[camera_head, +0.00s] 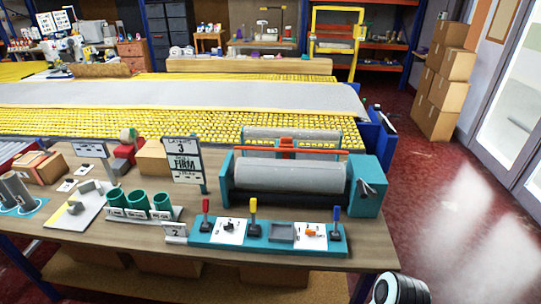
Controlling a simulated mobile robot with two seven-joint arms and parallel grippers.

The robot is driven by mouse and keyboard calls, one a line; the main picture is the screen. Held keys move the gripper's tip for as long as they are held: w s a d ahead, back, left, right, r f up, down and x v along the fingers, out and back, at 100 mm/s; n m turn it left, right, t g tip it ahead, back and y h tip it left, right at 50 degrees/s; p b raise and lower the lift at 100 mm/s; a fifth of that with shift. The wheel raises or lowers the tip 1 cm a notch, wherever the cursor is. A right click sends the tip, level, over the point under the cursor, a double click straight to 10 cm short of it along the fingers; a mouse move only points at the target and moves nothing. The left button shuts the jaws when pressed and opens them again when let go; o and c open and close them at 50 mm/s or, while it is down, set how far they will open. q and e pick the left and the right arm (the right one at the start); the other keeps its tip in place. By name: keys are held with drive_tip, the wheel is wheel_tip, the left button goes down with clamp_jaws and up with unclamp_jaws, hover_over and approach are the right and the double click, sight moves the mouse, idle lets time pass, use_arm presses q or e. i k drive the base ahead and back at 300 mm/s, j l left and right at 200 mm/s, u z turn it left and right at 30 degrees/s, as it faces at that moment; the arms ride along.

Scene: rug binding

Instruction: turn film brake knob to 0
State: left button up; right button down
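A teal control panel (266,238) lies along the front edge of the wooden table. It carries a red lever (205,207), a yellow lever (253,206) and a blue lever (336,214), all standing upright. A small black knob (228,226) sits on a white plate between the red and yellow levers. A second white plate with dark and orange parts (310,232) lies left of the blue lever. The labels are too small to read, so I cannot tell which control is the film brake knob or its setting.
A teal roller machine (290,173) with a grey roll stands behind the panel. A small "2" card (175,232) touches or nearly touches the panel. Red floor at right is clear before stacked boxes (446,85).

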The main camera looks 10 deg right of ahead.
sight(310, 232)
drive_tip(key=l+u, duration=0.8)
drive_tip(key=l, duration=0.2)
